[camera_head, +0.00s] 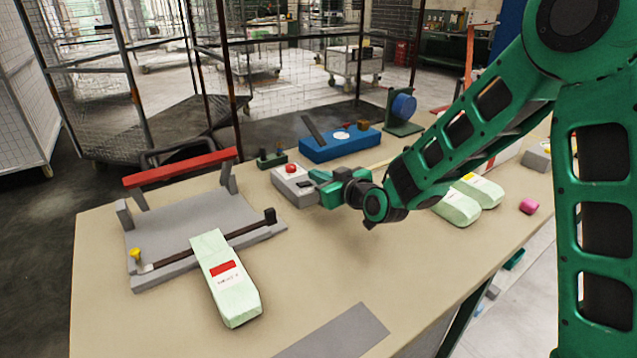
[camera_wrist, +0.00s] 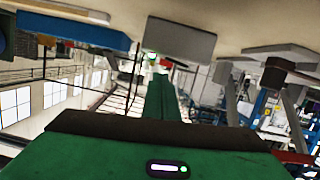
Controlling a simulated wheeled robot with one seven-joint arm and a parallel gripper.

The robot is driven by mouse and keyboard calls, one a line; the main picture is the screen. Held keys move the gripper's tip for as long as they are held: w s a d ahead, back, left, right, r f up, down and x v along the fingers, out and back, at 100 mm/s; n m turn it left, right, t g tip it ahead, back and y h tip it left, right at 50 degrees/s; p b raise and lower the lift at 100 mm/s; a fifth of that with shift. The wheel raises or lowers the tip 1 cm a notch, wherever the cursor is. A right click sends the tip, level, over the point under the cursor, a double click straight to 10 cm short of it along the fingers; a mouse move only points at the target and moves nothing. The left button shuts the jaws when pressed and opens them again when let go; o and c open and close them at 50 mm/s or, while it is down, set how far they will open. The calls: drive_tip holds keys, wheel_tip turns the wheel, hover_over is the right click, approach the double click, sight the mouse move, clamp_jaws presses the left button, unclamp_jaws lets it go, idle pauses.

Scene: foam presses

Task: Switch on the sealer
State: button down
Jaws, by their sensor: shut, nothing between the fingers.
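The sealer (camera_head: 185,225) is a grey flat bed with a raised red bar (camera_head: 180,167) at the table's left. A pale green bag (camera_head: 240,300) with a red label lies with one end on its front edge. A grey control box (camera_head: 283,181) with a red button (camera_head: 291,168) and a small dark part, perhaps a switch, stands to its right. My gripper (camera_head: 314,184) is shut and empty, its tips close beside the box's right end; I cannot tell if they touch. The wrist view shows the box (camera_wrist: 180,40) upside down beyond my shut fingers (camera_wrist: 160,85).
A blue box (camera_head: 340,146) stands behind the control box, with a small dark green block (camera_head: 272,158) to its left. A blue roll on a green stand (camera_head: 402,112) is at the back. More pale green bags (camera_head: 458,208) and a pink roll (camera_head: 529,206) lie right.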

wheel_tip(320, 180, up, 2)
drive_tip(key=shift+w+d+r, duration=0.1)
drive_tip(key=shift+d, duration=0.05)
drive_tip(key=v, duration=1)
drive_tip(key=shift+w+d, duration=0.15)
drive_tip(key=shift+d, duration=0.1)
drive_tip(key=s+d+f+m+g+h, duration=0.1)
drive_tip(key=s+d+h, duration=0.1)
drive_tip(key=d, duration=0.6)
drive_tip(key=s+d+f+m+g+h, duration=0.2)
drive_tip(key=s+d+h, duration=0.1)
drive_tip(key=d, duration=0.6)
drive_tip(key=s+d+f+m+g+h, duration=0.2)
drive_tip(key=s+d, duration=0.2)
drive_tip(key=d, duration=0.4)
drive_tip(key=shift+s+d+f+h, duration=0.1)
drive_tip(key=shift+s+d+h, duration=0.05)
drive_tip(key=shift+s+h, duration=0.2)
drive_tip(key=s+d+m+g, duration=0.3)
drive_tip(key=s+d, duration=0.3)
drive_tip(key=s, duration=0.7)
drive_tip(key=s+d+r+m+g, duration=0.1)
drive_tip(key=s+d+m+g, duration=0.3)
drive_tip(key=s, duration=0.8)
drive_tip(key=shift+s+d+m+g+h, duration=0.3)
drive_tip(key=shift+s+d+m+h, duration=0.15)
drive_tip(key=shift+d+m, duration=0.6)
drive_tip(key=shift+a+r, duration=0.1)
drive_tip(key=shift+a, duration=0.05)
